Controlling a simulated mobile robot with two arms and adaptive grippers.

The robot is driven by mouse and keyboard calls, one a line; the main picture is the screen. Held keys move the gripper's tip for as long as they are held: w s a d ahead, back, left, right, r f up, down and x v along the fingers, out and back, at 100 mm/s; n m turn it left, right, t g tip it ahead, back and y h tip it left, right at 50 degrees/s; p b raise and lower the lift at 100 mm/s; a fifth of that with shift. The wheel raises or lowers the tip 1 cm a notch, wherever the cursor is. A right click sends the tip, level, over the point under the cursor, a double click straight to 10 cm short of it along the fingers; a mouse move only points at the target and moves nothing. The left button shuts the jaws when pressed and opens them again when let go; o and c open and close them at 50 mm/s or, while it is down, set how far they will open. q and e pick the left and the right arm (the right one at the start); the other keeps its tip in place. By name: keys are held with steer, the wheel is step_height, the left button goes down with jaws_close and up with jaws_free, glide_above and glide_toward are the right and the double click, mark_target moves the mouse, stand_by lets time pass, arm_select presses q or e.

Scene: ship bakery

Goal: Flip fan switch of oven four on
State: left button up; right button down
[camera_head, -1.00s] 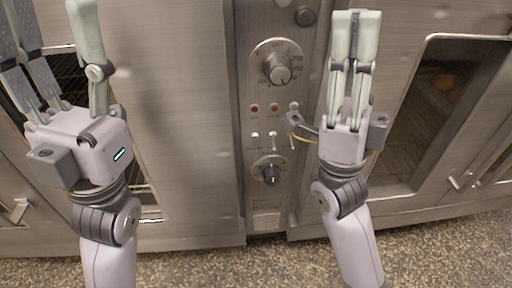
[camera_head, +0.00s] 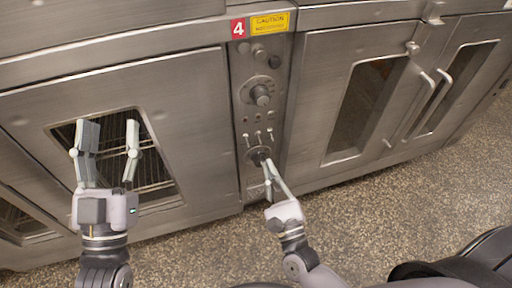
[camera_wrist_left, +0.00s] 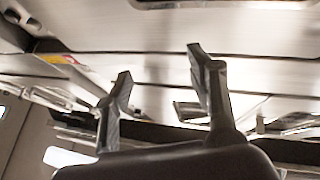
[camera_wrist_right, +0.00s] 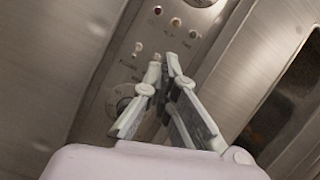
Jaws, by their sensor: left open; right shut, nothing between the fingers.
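The control panel of oven four (camera_head: 236,100) is a narrow metal strip between two oven doors. It has a row of three small toggle switches (camera_head: 257,137) between the indicator lights (camera_head: 257,117) and the lower dial (camera_head: 253,152). In the right wrist view a pale switch (camera_wrist_right: 138,46) shows left of the fingertips. Other switches are partly hidden by the fingers, and their labels are too blurred to read. My left gripper (camera_head: 105,140) is open and empty before the left oven window.
A red number 4 sign (camera_head: 238,28) and a yellow caution label (camera_head: 270,22) sit above the panel. An upper dial (camera_head: 261,94) is above the lights. The right oven door (camera_head: 310,100) has protruding handles further right. The speckled floor (camera_head: 350,220) is clear in front.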

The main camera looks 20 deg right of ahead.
arm_select(q)
steer(key=shift+w+a+f+g+p, duration=0.15)
steer(key=shift+a+f+g+p, duration=0.1)
steer(key=shift+f+g+p, duration=0.4)
arm_select(e)
steer(key=f+m, duration=0.1)
steer(key=s+f+m+g, duration=0.1)
steer(key=f, duration=0.1)
steer(key=s+f+m, duration=0.1)
steer(key=shift+f+m+g, duration=0.3)
steer(key=shift+f+g, duration=0.05)
steer(key=shift+g, duration=0.05)
steer(key=b, duration=0.1)
glide_toward(255, 143)
steer(key=w, duration=0.4)
steer(key=shift+w+r, duration=0.5)
steer(key=shift+w, duration=0.6)
arm_select(q)
steer(key=s+r+t, duration=0.2)
steer(key=r, duration=0.1)
steer(key=shift+s+r+t, duration=0.15)
steer(key=shift+r+t, duration=0.15)
steer(key=shift+t, duration=0.05)
